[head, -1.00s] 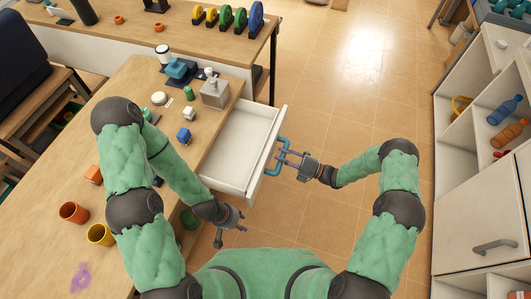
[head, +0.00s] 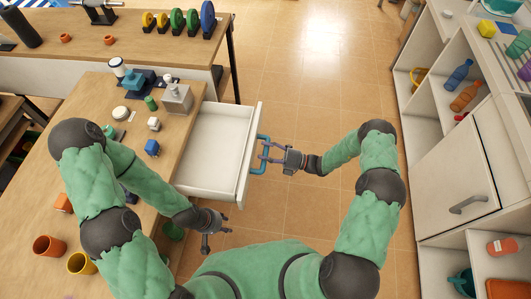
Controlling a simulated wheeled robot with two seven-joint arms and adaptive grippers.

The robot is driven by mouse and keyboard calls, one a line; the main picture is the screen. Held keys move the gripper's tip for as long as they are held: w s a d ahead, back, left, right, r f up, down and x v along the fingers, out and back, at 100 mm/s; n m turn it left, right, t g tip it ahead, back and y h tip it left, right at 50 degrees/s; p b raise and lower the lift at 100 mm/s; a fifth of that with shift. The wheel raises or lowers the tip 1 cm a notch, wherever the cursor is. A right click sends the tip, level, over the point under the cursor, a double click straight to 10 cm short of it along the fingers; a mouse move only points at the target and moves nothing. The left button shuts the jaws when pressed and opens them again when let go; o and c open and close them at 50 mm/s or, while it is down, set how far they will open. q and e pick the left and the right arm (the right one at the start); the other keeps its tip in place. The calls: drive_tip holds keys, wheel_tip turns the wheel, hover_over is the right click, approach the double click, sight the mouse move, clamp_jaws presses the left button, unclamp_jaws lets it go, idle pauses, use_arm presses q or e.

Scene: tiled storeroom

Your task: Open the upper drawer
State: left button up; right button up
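The upper drawer (head: 222,145) is pulled well out of the wooden workbench, and its white inside looks empty. Its blue handle (head: 259,170) is on the front panel, facing right. My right gripper (head: 264,151) is at the handle, pointing left, with its two fingers apart and overlapping the bar in the picture. Whether they press on the bar is too small to tell. My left gripper (head: 217,238) is open and empty, below the drawer's near corner in the picture.
A shelf unit (head: 455,165) stands at the right. The tiled floor (head: 310,85) between is clear.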

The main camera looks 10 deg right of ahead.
drive_tip(key=v, duration=1.2)
idle(0.4)
